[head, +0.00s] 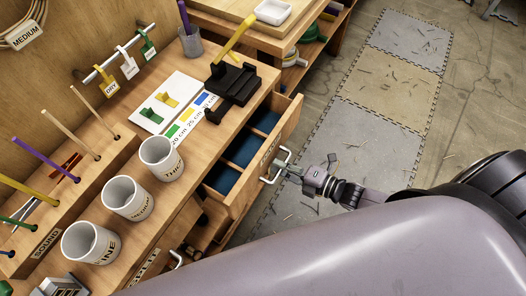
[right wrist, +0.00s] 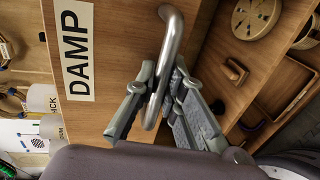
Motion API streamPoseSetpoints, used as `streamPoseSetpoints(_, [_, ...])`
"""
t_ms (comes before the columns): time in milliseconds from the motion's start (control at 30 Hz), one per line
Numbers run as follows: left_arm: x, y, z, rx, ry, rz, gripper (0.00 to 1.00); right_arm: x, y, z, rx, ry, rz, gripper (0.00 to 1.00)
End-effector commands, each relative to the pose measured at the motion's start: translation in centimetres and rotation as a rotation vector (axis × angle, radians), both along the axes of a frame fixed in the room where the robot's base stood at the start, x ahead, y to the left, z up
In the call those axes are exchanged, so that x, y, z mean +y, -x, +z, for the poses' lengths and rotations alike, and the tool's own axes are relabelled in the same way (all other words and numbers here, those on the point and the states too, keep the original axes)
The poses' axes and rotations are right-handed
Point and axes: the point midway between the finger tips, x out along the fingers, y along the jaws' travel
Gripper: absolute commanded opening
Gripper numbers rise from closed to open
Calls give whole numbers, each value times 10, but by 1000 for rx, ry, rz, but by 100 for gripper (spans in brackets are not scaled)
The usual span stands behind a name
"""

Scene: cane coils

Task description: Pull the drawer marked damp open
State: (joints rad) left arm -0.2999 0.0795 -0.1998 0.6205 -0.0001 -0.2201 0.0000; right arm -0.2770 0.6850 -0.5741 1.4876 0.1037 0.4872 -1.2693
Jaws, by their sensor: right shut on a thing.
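The damp drawer (head: 285,125) is part way open under the bench top in the head view, with blue-lined compartments (head: 244,150) showing inside. In the right wrist view the wooden drawer front (right wrist: 122,45) carries a white label reading DAMP (right wrist: 74,50). Its metal bar handle (right wrist: 170,45) also shows in the head view (head: 284,152). My right gripper (head: 284,171) is shut on the handle, with a finger on each side of the bar in the right wrist view (right wrist: 155,92). My left gripper is not in view.
Three labelled white cups (head: 126,198) stand on the bench (head: 140,245) beside a black tool with a yellow lever (head: 233,85). A second drawer handle (head: 177,259) sits lower left. Floor mats (head: 375,130) right of the drawer are clear except for scraps.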

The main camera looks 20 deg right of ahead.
Motion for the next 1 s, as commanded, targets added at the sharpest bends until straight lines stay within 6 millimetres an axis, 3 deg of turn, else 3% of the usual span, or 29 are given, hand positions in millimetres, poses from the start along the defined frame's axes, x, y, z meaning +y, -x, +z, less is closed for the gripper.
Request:
streamPoseSetpoints(33, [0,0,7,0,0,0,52,-12,17,0,10,5,-1,0])
streamPoseSetpoints(200, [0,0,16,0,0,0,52,-44,58,0,9,5,-1,0])
streamPoseSetpoints(500, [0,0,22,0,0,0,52,-85,109,0,4,1,-1,0])
streamPoseSetpoints(700, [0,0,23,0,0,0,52,-97,125,0,2,0,0,0])
streamPoseSetpoints(1000, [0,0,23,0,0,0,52,-100,128,0,1,0,-1,0])
